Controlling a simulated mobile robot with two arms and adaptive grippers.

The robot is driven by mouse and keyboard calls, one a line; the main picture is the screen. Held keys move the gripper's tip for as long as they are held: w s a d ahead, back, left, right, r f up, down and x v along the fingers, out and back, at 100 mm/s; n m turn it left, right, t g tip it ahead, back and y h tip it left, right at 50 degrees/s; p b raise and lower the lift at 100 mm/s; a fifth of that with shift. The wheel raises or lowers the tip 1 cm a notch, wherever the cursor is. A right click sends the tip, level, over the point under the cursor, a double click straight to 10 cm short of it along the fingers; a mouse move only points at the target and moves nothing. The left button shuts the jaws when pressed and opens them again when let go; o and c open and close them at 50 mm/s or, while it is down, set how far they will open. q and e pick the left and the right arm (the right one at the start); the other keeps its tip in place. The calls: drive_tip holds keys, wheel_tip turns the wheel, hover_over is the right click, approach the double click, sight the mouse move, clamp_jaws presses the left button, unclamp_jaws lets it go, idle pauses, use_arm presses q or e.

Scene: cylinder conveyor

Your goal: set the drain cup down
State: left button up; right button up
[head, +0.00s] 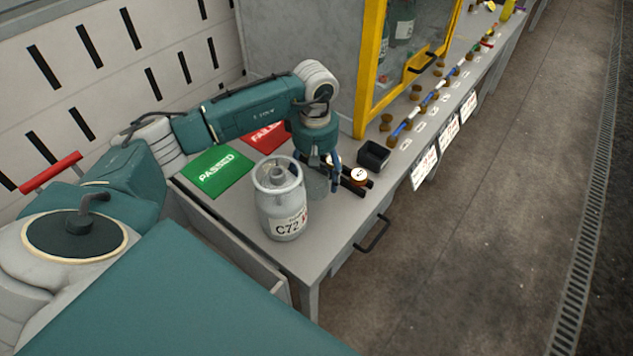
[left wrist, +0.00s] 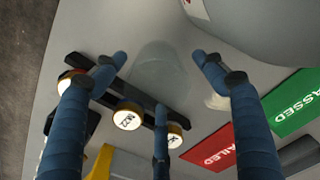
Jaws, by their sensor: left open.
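The drain cup (head: 316,188) is a clear grey, see-through cup on the table (head: 232,210), just right of the gas cylinder. It also shows faintly in the left wrist view (left wrist: 162,68), between the blue fingers. My left gripper (head: 322,178) is right over the cup with its fingers spread; in the left wrist view the fingers (left wrist: 158,62) stand apart around it. Whether any finger touches the cup I cannot tell. The cup looks upright. My right gripper is in neither view.
A grey cylinder (head: 282,205) marked C72 stands close left of the cup. Green PASSED (head: 215,172) and red FAILED (head: 266,138) mats lie behind. A black rail (left wrist: 140,90) with round caps (left wrist: 127,116) and a black box (head: 373,155) are to the right.

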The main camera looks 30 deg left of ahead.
use_arm(q)
drive_tip(key=shift+c, duration=0.5)
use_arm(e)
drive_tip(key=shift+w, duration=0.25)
use_arm(q)
drive_tip(key=c, duration=1.2)
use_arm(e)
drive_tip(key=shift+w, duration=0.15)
use_arm(q)
drive_tip(key=shift+c, duration=0.2)
wheel_tip(320, 180, up, 19)
drive_tip(key=b, duration=0.1)
drive_tip(key=s+d+f+m, duration=0.3)
drive_tip(key=s+d+m, duration=0.3)
drive_tip(key=s+d, duration=0.1)
drive_tip(key=s+d+f+m, duration=0.3)
drive_tip(key=s+d+m, duration=0.3)
drive_tip(key=s+d, duration=0.1)
drive_tip(key=shift+s+f+m, duration=0.25)
drive_tip(key=shift+s+m, duration=0.15)
drive_tip(key=shift+s, duration=0.2)
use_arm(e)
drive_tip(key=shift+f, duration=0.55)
